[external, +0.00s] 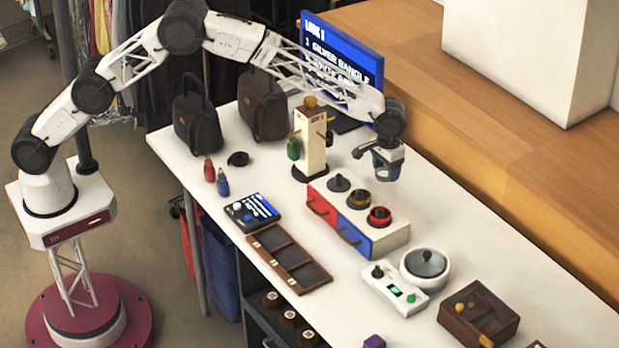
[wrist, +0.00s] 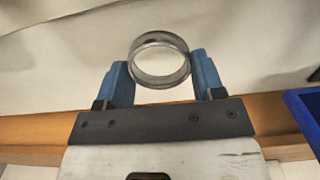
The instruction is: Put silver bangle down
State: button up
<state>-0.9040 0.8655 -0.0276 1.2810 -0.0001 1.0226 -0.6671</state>
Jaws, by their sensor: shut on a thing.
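My gripper (wrist: 160,78) is shut on the silver bangle (wrist: 160,40), a plain shiny ring held between the two blue fingers in the wrist view. In the external view my gripper (external: 378,160) holds the bangle (external: 361,149) in the air, above and behind the box with red and blue drawers (external: 390,238). Three round black stands sit on top of this box. The left stand (external: 339,184) looks bare, the middle one carries a gold-brown ring (external: 358,200), and the right one carries a red ring (external: 380,216).
A cream post (external: 310,143) with hanging items stands left of my gripper. A blue screen (external: 335,55) stands behind my arm; its visible text includes "SILVER BANGLE". A dark divided tray (external: 290,262), a round white dish (external: 425,268) and a brown box (external: 478,312) occupy the white table.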

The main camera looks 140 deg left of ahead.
jog(key=shift+f, duration=0.1)
jog(key=shift+f, duration=3)
jog(key=shift+f, duration=1.9)
jog(key=shift+f, duration=0.15)
jog(key=o, duration=0.9)
jog(key=shift+r, duration=6.15)
